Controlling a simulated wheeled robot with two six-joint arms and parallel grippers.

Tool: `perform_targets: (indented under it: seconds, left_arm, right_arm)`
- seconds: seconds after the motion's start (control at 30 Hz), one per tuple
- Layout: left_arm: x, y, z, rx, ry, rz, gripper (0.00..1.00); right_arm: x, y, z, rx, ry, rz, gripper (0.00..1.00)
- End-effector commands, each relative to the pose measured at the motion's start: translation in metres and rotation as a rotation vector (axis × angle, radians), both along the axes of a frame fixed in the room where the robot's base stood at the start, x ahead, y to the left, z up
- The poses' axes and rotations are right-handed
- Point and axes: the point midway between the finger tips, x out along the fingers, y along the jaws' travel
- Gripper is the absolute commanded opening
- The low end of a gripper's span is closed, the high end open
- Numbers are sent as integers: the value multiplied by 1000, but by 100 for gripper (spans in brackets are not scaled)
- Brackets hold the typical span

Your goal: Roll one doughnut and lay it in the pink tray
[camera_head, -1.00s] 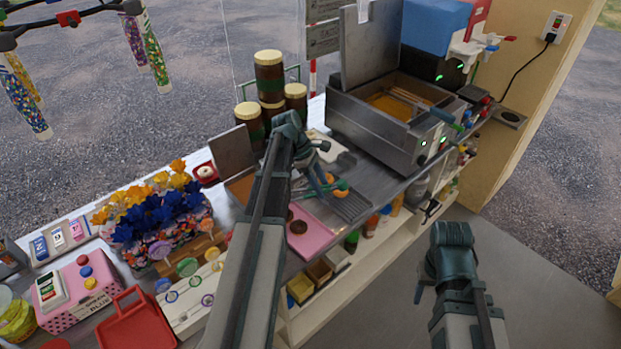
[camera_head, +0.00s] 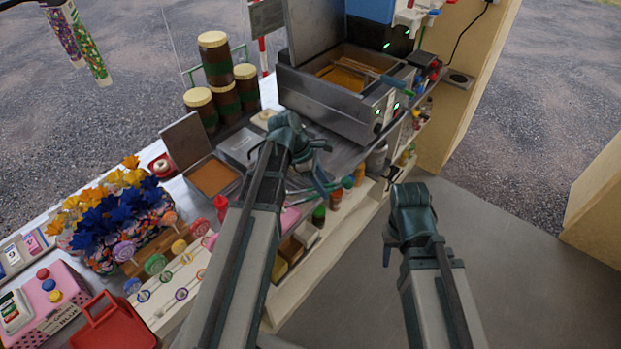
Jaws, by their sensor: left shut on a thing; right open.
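My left gripper (camera_head: 318,180) is over the counter in front of the fryer, shut on a thin green-ended utensil (camera_head: 333,187) that looks like tongs. The gripper hides most of it, and I cannot tell whether it holds a doughnut. The pink tray (camera_head: 289,218) lies on the counter, mostly hidden behind my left forearm; what lies in it cannot be made out now. A metal pan of tan sugar or crumbs (camera_head: 215,178) stands left of the gripper with its lid up. My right gripper (camera_head: 391,252) is open and empty over the floor in front of the counter.
The fryer (camera_head: 345,105) with golden oil stands behind. Brown jars (camera_head: 218,62), a flower display (camera_head: 112,212), a lollipop stand (camera_head: 178,280) and a red carrier (camera_head: 115,325) fill the left side. Shelf bins (camera_head: 290,248) sit below the counter edge. The floor at right is clear.

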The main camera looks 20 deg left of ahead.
Motion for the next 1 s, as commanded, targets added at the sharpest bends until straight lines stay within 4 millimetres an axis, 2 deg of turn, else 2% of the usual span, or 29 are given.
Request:
perform_targets:
  seconds: [0.1,0.13,0.2,0.4,0.6,0.93,0.97,1.0]
  left_arm:
    - [-7,-19,0,0,0,-2,0]
    - [-5,-16,-13,0,0,0,0]
    - [-4,-15,-24,0,0,1,0]
    - [-4,-15,-43,0,0,1,0]
    - [-4,-15,-50,0,0,0,0]
    - [-4,-15,-50,0,0,0,0]
    - [-4,-15,-50,0,0,0,42]
    - [-4,-15,-50,0,0,0,35]
  right_arm:
    - [0,0,0,0,0,0,50]
    - [0,0,-13,0,0,0,50]
    - [0,0,-24,0,0,-1,50]
    - [0,0,-43,0,0,-1,50]
    - [0,0,-50,0,0,-2,50]
    - [0,0,-50,0,0,-2,50]
    - [0,0,-50,0,0,-2,50]
    - [0,0,-50,0,0,-2,50]
